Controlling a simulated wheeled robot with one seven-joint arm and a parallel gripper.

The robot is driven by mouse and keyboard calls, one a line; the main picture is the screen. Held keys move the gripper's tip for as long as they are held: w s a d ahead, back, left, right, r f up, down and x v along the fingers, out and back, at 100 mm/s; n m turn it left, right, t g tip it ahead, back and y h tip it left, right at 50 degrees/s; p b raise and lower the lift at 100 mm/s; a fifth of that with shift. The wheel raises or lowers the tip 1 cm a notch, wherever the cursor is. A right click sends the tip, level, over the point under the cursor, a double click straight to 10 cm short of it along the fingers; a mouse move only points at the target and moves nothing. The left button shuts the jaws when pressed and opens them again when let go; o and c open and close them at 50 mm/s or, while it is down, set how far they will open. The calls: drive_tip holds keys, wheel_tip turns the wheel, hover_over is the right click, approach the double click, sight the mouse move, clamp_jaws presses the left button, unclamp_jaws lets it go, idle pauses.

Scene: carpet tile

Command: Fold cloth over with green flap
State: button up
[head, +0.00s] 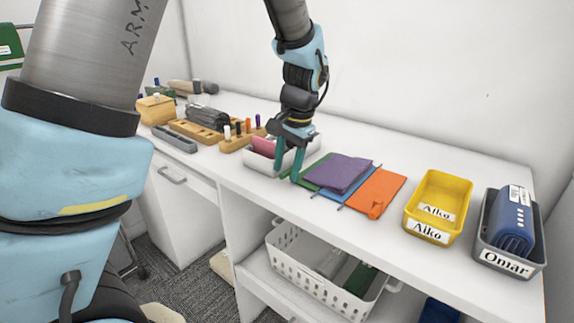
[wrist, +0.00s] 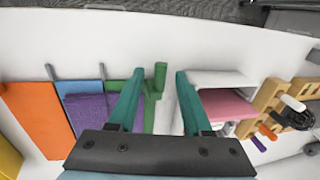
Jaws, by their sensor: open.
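The cloth lies on the white bench with flat coloured parts side by side: a green flap (head: 317,168) at the left, a blue part (head: 332,195), and an orange flap (head: 378,190) at the right. A purple panel (head: 341,171) lies on top and hides parts of the green and blue. My gripper (head: 288,174) points down at the green flap's left edge, open and empty. In the wrist view, the green flap (wrist: 149,117) and its small rolled tab (wrist: 160,76) show between the fingers, nearer the left one. Contact with the cloth cannot be told.
A white tray (wrist: 218,78) with a pink item (wrist: 228,105) stands close beside my gripper. A wooden block with pens (head: 238,136) is farther left. A yellow bin (head: 434,195) and a grey bin (head: 491,251) holding a blue item stand right. The bench front edge is close.

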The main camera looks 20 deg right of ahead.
drive_tip(key=shift+c, duration=0.2)
clamp_jaws()
idle(1.1)
